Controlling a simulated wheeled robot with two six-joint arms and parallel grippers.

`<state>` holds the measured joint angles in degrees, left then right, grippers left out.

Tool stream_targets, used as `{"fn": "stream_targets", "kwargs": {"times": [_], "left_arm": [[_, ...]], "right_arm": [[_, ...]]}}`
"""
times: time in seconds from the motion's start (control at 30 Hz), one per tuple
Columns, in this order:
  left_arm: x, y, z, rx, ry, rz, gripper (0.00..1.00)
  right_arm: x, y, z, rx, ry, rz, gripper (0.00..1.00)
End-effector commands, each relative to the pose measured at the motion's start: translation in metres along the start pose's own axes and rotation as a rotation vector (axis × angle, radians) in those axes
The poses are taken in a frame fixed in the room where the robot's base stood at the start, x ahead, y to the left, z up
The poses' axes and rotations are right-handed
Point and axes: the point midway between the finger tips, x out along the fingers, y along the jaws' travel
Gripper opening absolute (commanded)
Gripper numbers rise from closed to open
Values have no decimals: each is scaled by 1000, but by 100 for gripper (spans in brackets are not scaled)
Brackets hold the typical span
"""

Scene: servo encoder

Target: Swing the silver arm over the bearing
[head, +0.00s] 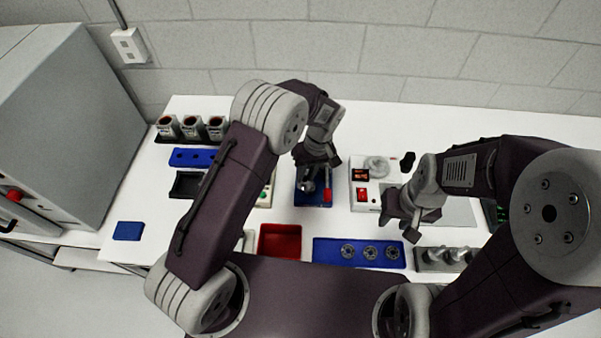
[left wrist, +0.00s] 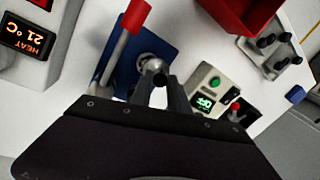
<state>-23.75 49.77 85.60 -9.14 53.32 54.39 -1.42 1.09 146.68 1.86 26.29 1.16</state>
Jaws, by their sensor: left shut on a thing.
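A blue press-like fixture (head: 313,198) stands on the white table, with a red-handled lever (head: 328,194) on its right side. In the left wrist view the blue base (left wrist: 125,72) and the red handle (left wrist: 135,16) show at upper left. My left gripper (head: 320,166) reaches down over the fixture. In the left wrist view its fingers (left wrist: 161,92) are shut on the silver arm (left wrist: 154,66), by its rounded end. The bearing under it is mostly hidden, so I cannot tell how they line up. My right gripper (head: 399,221) hangs empty above the table, its fingers apart.
A red bin (head: 281,242) and a blue tray (head: 330,253) with 3 round metal parts lie in front. A heater box (head: 360,175) stands right of the fixture. Cups, a blue rack (head: 192,157) and a black tray (head: 186,183) are at left.

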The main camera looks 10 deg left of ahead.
Motion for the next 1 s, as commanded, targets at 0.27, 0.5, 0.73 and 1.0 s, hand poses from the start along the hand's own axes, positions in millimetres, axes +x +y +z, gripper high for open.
{"fn": "stream_targets", "kwargs": {"times": [0.27, 0.5, 0.73, 1.0], "left_arm": [[-2, 10, 3, -159, -30, 2, 0], [-3, 14, 4, -231, -44, 2, 0], [-3, 16, 4, -253, -48, 3, 0], [-4, 16, 4, -253, -48, 3, 0]], "right_arm": [[-1, 0, 0, 0, 0, 0, 36], [-1, 0, 0, 0, 0, 0, 36], [-1, 0, 0, 0, 0, 0, 36], [-1, 0, 0, 0, 0, 0, 36]]}}
